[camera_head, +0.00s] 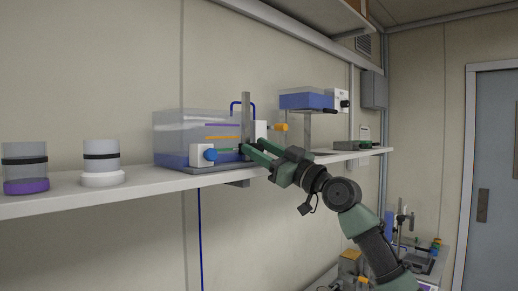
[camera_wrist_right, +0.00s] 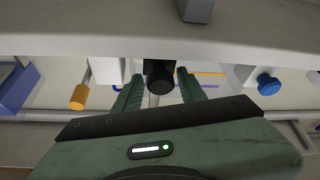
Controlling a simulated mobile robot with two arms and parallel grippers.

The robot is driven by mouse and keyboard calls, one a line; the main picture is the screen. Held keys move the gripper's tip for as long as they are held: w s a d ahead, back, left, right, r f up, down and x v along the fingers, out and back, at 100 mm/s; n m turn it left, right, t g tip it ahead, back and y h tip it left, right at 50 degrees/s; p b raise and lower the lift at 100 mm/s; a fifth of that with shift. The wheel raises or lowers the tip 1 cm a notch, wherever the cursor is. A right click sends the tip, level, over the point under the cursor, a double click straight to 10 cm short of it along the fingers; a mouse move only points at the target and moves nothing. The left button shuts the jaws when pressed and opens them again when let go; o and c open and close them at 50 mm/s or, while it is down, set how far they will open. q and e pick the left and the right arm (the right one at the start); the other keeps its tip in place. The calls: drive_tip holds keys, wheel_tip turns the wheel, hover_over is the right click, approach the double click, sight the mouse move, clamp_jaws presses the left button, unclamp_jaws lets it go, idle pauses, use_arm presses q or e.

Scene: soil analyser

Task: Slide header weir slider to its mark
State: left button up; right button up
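A clear header tank (camera_head: 175,128) with blue liquid in its bottom stands on the wall shelf. Purple, orange (camera_head: 222,138) and green level lines show on it. A grey upright bar (camera_head: 246,108) stands at its front right. My right gripper (camera_head: 247,146) reaches in from the right to the bar's lower part. In the right wrist view, a black round knob (camera_wrist_right: 160,79), seemingly the weir slider's handle, lies between the fingers of my right gripper (camera_wrist_right: 160,84). Narrow gaps show on both sides, so the fingers are open around it. My left gripper is out of view.
A blue knob (camera_head: 211,155) on a white block sits left of the gripper, and an orange-tipped part (camera_head: 281,127) sits right. A second blue tank (camera_head: 307,102) stands farther right. Two clear cylinders stand on the shelf (camera_head: 130,187) at left. The shelf edge runs below my gripper.

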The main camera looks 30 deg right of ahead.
sight(247, 131)
drive_tip(key=c, duration=0.5)
clamp_jaws()
wheel_tip(247, 131, up, 3)
drive_tip(key=shift+r+p, duration=0.1)
drive_tip(key=shift+p, duration=0.9)
drive_tip(key=o, duration=1)
unclamp_jaws()
drive_tip(key=shift+a, duration=0.15)
